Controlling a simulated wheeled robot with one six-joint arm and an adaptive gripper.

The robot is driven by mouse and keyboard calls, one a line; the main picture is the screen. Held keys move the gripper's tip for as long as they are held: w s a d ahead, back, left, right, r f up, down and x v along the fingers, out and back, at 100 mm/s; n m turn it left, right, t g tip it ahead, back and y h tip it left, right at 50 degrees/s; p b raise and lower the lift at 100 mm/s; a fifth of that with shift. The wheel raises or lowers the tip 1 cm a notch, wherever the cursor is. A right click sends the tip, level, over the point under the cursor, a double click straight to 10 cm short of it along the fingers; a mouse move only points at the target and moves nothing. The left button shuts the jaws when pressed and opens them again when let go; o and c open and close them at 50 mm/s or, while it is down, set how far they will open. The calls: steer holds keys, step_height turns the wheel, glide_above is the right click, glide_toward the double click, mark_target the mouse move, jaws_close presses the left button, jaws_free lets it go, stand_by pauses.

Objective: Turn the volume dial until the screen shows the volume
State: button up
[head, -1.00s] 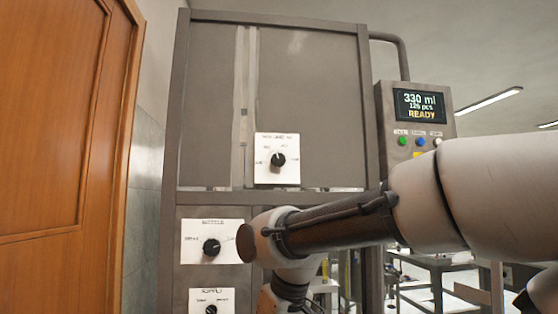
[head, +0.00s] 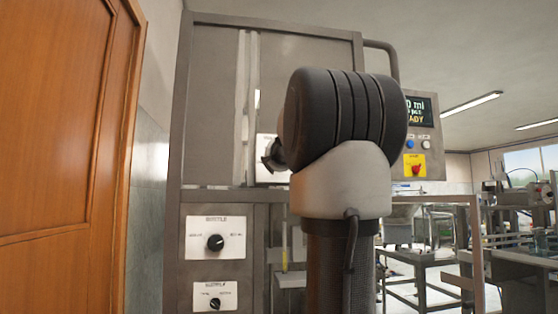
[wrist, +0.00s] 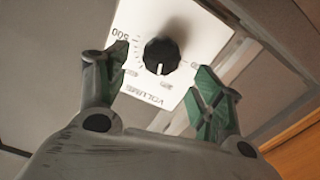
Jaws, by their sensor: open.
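The volume dial (wrist: 162,56) is a round black knob with a white pointer on a white plate (wrist: 201,35) marked VOLUME, upside down in the wrist view. The pointer points towards the bottom of that picture. My gripper (wrist: 161,84) is open, its green-padded fingers on either side of the dial's line and apart from the knob. In the head view my arm hides most of this plate (head: 266,145). The screen (head: 424,108) is partly covered by my arm; only the ends "0 ml" and "ADY" can be read.
Below are the BOTTLE dial (head: 215,242) and another dial (head: 215,304) on white plates. A yellow plate with a red knob (head: 416,170) sits under the screen. A wooden door (head: 60,150) is at left; tables and machinery stand at right.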

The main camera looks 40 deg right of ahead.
steer(key=x, duration=0.5)
steer(key=shift+w+d+f, duration=0.1)
steer(key=shift+w+d, duration=0.05)
steer(key=shift+w, duration=0.15)
steer(key=c, duration=1)
